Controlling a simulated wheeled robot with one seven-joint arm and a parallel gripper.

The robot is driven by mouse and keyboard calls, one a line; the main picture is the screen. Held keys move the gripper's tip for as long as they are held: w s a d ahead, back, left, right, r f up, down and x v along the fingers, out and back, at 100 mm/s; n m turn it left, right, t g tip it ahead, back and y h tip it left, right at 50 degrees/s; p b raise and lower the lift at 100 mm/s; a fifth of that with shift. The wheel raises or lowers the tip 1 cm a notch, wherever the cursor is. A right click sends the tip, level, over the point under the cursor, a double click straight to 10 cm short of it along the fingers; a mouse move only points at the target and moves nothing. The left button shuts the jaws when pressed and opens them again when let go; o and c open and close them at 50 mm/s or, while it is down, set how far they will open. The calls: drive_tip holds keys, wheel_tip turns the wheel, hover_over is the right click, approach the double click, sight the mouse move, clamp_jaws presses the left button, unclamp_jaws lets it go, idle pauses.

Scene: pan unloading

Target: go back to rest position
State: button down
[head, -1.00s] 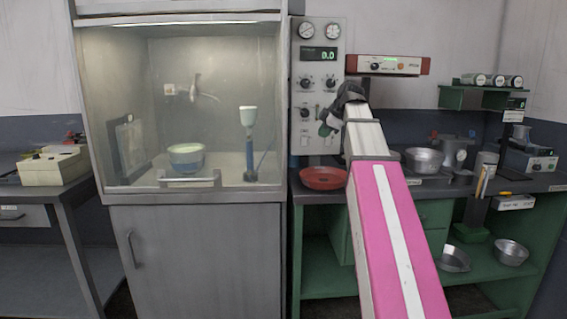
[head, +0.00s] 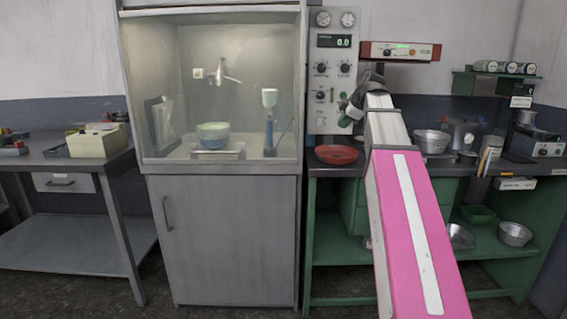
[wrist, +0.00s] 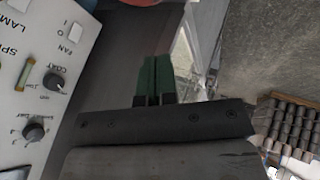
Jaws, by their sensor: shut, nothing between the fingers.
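My gripper (head: 346,119) is at the end of my extended arm, in front of the lower part of the grey control panel (head: 333,75) in the head view. In the wrist view my gripper (wrist: 155,75) shows two dark green fingers pressed together with nothing between them. The panel's knobs (wrist: 33,130) lie to the left of the fingers there, apart from them. A red pan (head: 336,154) sits on the counter below my gripper. A bowl (head: 213,135) stands inside the glass-fronted cabinet, left of my gripper.
The cabinet (head: 222,240) stands left of the panel. A red-ended device (head: 399,51) is mounted above my arm. Metal pots (head: 431,141) stand on the right counter, with pans (head: 515,234) on the green shelf below. A grey table (head: 60,165) is at the left.

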drive_tip(key=s+a+f+m+g+h, duration=0.1)
drive_tip(key=s+f+m, duration=0.15)
drive_tip(key=f, duration=0.75)
drive_tip(key=s+f+m+g, duration=0.1)
drive_tip(key=f+m, duration=0.2)
drive_tip(key=f, duration=0.7)
drive_tip(key=s+a+f+m+g+h, duration=0.1)
drive_tip(key=s+f+m, duration=0.15)
drive_tip(key=f, duration=0.75)
drive_tip(key=s+f+m+g+h, duration=0.1)
drive_tip(key=s+f+m, duration=0.3)
drive_tip(key=s+f, duration=0.3)
drive_tip(key=s+f+m+g+h, duration=0.1)
drive_tip(key=s+f+m, duration=0.3)
drive_tip(key=s+f, duration=0.4)
wheel_tip(320, 180, down, 8)
drive_tip(key=shift+a+r+m+g, duration=0.1)
drive_tip(key=shift+a+m+g, duration=0.2)
drive_tip(key=shift+a+g, duration=0.15)
drive_tip(key=c, duration=1.8)
unclamp_jaws()
